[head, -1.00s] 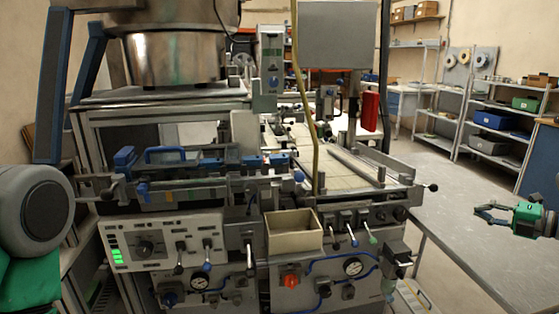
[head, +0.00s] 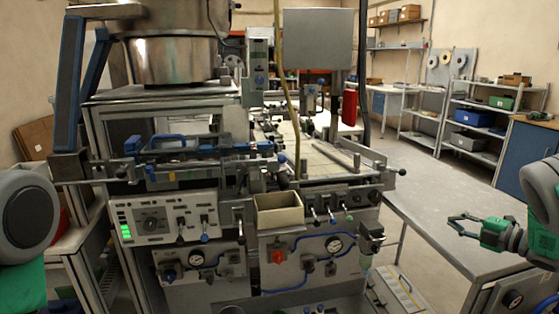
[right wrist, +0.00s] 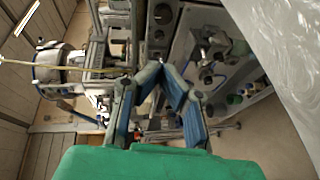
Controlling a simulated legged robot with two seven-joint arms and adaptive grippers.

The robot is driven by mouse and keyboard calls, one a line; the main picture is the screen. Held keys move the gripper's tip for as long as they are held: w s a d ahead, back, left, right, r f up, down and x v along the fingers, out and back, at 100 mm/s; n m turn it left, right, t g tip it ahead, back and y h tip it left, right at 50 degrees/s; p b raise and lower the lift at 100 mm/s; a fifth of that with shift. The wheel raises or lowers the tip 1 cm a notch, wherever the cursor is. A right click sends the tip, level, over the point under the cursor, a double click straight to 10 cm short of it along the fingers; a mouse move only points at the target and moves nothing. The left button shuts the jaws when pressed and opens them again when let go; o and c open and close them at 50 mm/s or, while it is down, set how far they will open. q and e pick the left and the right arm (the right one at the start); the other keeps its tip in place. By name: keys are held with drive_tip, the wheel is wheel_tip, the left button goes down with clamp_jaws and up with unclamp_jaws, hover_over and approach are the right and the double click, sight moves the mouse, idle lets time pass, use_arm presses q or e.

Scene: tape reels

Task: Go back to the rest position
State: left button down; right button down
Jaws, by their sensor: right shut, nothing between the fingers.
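My right gripper (head: 453,222) is in the right part of the head view, in front of the grey side table and apart from everything. Its dark fingers point left, with its green body and grey arm behind them. The fingers are shut with nothing held. In the right wrist view (right wrist: 163,72) their tips come close together over a sideways view of the machine. My left gripper is out of view; only a grey and green part of my left arm shows at the left edge of the head view.
A large machine (head: 290,240) with a control panel, levers and a beige bin (head: 278,212) fills the middle. A grey table (head: 425,225) lies beside it at right. Tape reels (head: 459,60) hang on a back panel near shelves (head: 475,125). Floor at back right is clear.

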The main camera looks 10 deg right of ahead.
drive_tip(key=s+a+f+m+g+h, duration=0.2)
drive_tip(key=s+a+f+m+h, duration=0.1)
drive_tip(key=s+a+f+m, duration=0.6)
drive_tip(key=s+a+f+m+g+h, duration=0.35)
drive_tip(key=s+a+f+m, duration=0.3)
drive_tip(key=f, duration=0.45)
drive_tip(key=s+a+f+m+g, duration=0.1)
drive_tip(key=s+a, duration=0.3)
drive_tip(key=s, duration=0.5)
drive_tip(key=s+a+f+m+g, duration=0.1)
drive_tip(key=s+a+g, duration=0.3)
drive_tip(key=s, duration=0.6)
drive_tip(key=s+a+f+m+g, duration=0.1)
drive_tip(key=s+a+m+g, duration=0.2)
drive_tip(key=s, duration=0.6)
drive_tip(key=shift+s+a+m+h, duration=0.35)
drive_tip(key=shift+a, duration=0.9)
drive_tip(key=shift+w+g, duration=0.15)
drive_tip(key=shift+g, duration=0.1)
